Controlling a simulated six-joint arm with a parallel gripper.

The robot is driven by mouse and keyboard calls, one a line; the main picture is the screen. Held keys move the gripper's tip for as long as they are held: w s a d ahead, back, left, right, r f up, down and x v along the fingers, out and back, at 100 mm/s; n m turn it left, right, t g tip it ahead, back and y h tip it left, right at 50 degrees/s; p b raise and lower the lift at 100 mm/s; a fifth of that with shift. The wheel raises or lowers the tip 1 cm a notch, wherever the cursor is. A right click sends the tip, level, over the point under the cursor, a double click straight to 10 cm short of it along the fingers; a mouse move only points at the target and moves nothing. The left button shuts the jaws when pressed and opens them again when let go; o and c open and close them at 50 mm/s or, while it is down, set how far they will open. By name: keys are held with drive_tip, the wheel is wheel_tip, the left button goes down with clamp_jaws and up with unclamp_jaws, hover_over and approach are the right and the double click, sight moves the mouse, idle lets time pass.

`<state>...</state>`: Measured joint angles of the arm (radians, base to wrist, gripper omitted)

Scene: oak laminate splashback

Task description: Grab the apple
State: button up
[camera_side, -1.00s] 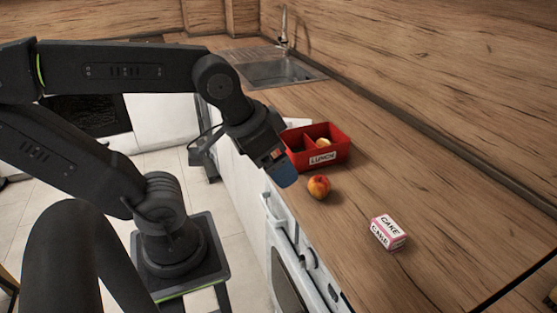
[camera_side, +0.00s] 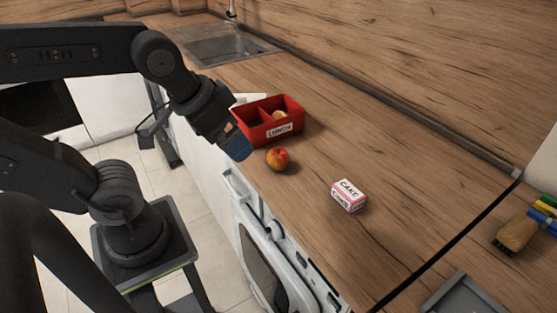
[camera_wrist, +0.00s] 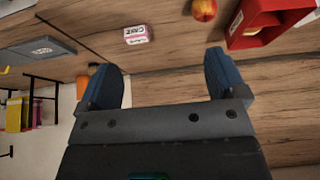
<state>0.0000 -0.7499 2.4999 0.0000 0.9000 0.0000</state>
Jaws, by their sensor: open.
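The apple (camera_side: 278,159) is red and yellow and sits on the wooden counter, in front of the lunch box. My gripper (camera_side: 238,147) is just left of the apple in the side view, near the counter's front edge, and apart from it as far as I can tell. In the wrist view the apple (camera_wrist: 204,9) is at the top edge, partly cut off, beyond the blue fingers. My gripper (camera_wrist: 163,80) is open there with nothing between its fingers.
A red lunch box (camera_side: 263,132) with a pale item inside stands behind the apple. A pink and white cake box (camera_side: 349,195) lies to the right. A wooden brush (camera_side: 516,233) and a grey tray (camera_side: 462,297) are at the far right. Counter between apple and cake box is clear.

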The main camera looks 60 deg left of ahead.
drive_tip(key=m+g, duration=0.5)
drive_tip(key=m, duration=0.9)
approach(280, 153)
drive_tip(key=f, duration=1.2)
drive_tip(key=shift+w+f, duration=0.1)
drive_tip(key=shift+w, duration=0.1)
drive_tip(key=shift+c, duration=0.6)
drive_tip(key=c, duration=0.9)
drive_tip(key=shift+c, duration=0.2)
